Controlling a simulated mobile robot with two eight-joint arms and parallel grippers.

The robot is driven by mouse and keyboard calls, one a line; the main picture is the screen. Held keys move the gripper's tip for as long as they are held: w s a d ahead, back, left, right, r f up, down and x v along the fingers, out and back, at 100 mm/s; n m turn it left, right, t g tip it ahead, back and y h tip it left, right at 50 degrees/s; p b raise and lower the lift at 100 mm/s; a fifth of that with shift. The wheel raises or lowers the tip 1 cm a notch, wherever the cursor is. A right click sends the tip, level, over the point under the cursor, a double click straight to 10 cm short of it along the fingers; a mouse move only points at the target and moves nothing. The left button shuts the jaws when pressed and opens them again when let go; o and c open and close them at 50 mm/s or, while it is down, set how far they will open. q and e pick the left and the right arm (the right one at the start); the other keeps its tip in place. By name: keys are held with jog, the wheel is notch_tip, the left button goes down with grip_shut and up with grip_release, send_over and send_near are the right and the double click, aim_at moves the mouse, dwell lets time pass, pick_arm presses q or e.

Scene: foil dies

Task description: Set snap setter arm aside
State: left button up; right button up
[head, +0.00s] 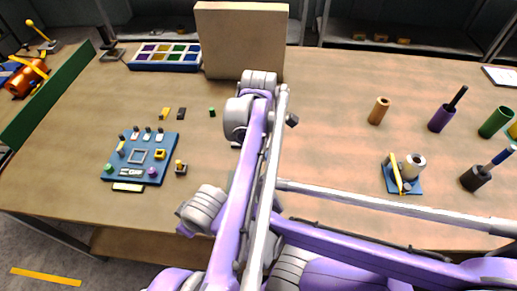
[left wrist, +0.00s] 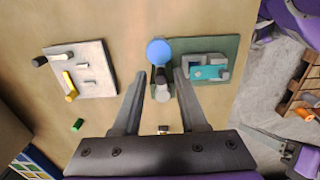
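The snap setter arm, a dark shaft with a round blue knob (left wrist: 160,50), shows in the left wrist view at the edge of a dark green base (left wrist: 222,48). A teal block (left wrist: 209,73) sits on that base. My left gripper (left wrist: 159,80) is open, its two fingers on either side of the dark shaft. Gaps show on both sides, and I cannot tell how far down the fingers reach. In the head view my own arms hide this gripper and the snap setter.
A pale plate with a yellow bar (left wrist: 70,85) lies beside the setter; a small green cylinder (left wrist: 77,125) lies nearby. The blue board (head: 115,168) and compartment tray (head: 150,67) stand left, a tan panel (head: 240,40) behind. Bare table (head: 335,110) lies right of my arm.

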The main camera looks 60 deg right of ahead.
dwell(0.3)
pick_arm(q)
notch_tip(320, 180, up, 11)
jog(key=shift+f+p, duration=0.1)
jog(key=shift+p, duration=0.35)
dwell(0.4)
jog(key=w+a+m+h, duration=0.1)
jog(key=w+a, duration=1.3)
jog(key=w+a+m+t, duration=0.1)
jog(key=w+a, duration=0.2)
jog(key=a, duration=0.6)
jog(key=w+a+t, duration=0.1)
jog(key=w+a, duration=0.1)
jog(key=a, duration=0.7)
jog(key=s+a+f+m+t, duration=0.1)
jog(key=s+a+f, duration=0.2)
jog(key=a, duration=0.6)
jog(key=s+a+f+m+t, duration=0.1)
jog(key=s+a+f, duration=0.3)
jog(key=a, duration=0.6)
jog(key=s+a+f+t+y, duration=0.1)
jog(key=s+a+f, duration=0.2)
jog(key=a+f, duration=0.4)
jog(key=shift+s+a+f+m+t, duration=0.1)
jog(key=shift+s+a+m+t, duration=0.1)
jog(key=shift+a, duration=0.55)
jog(key=shift+s+a+f+m+t, duration=0.1)
jog(key=shift+s+a+m+t, duration=0.1)
jog(key=shift+a, duration=0.5)
